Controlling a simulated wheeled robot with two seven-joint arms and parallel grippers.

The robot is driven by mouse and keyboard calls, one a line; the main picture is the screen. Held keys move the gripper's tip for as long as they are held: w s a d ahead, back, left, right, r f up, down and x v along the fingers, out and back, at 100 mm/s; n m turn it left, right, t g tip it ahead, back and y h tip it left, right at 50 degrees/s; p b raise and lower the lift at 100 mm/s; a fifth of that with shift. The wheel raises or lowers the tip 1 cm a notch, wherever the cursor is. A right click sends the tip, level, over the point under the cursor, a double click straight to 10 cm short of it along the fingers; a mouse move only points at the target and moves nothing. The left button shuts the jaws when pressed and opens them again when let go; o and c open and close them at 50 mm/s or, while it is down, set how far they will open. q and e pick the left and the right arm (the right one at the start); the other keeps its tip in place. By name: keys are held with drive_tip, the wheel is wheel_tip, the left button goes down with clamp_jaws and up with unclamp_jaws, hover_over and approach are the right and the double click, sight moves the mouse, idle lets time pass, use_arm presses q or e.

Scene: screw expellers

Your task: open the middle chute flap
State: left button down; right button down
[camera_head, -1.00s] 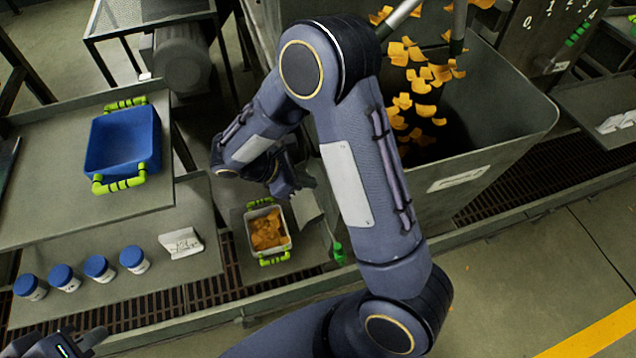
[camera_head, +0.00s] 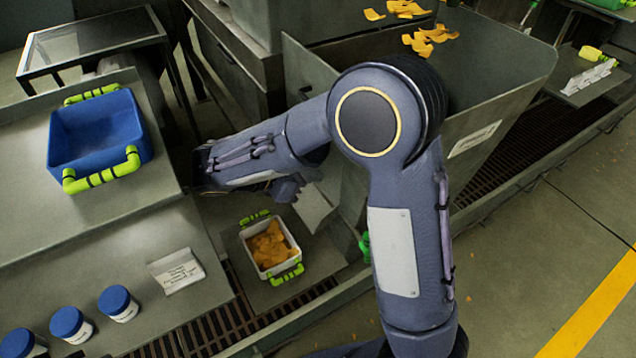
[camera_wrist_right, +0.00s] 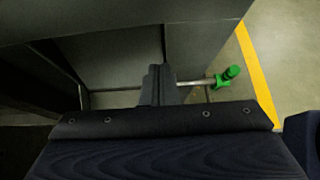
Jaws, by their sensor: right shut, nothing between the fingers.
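My right gripper (camera_head: 296,186) is partly behind my forearm in the head view, near the front of the middle machine. In the right wrist view the gripper (camera_wrist_right: 158,84) is shut and empty, its fingers beside or over a thin metal rod (camera_wrist_right: 190,84). The rod ends in a green handle (camera_wrist_right: 226,77), which also shows in the head view (camera_head: 365,246) just past my upper arm. A grey sloping plate (camera_head: 315,208), seemingly the chute or its flap, sits below the gripper. I cannot tell whether the fingers touch the rod or flap. My left gripper is out of view.
A white bin (camera_head: 270,244) with orange pieces and green handles stands below the chute. A blue bin (camera_head: 97,133) sits on the left table. Blue-lidded jars (camera_head: 118,303) and a label stand (camera_head: 176,270) are in front. A large hopper (camera_head: 500,60) is behind my arm.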

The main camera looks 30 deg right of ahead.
sight(350, 172)
drive_tip(key=b+x, duration=0.1)
drive_tip(key=x, duration=0.7)
drive_tip(key=shift+f+b, duration=0.1)
drive_tip(key=shift+b, duration=0.25)
drive_tip(key=d+p, duration=0.2)
drive_tip(key=shift+d+p, duration=0.35)
drive_tip(key=shift+w+d+f, duration=0.1)
drive_tip(key=shift+d, duration=0.1)
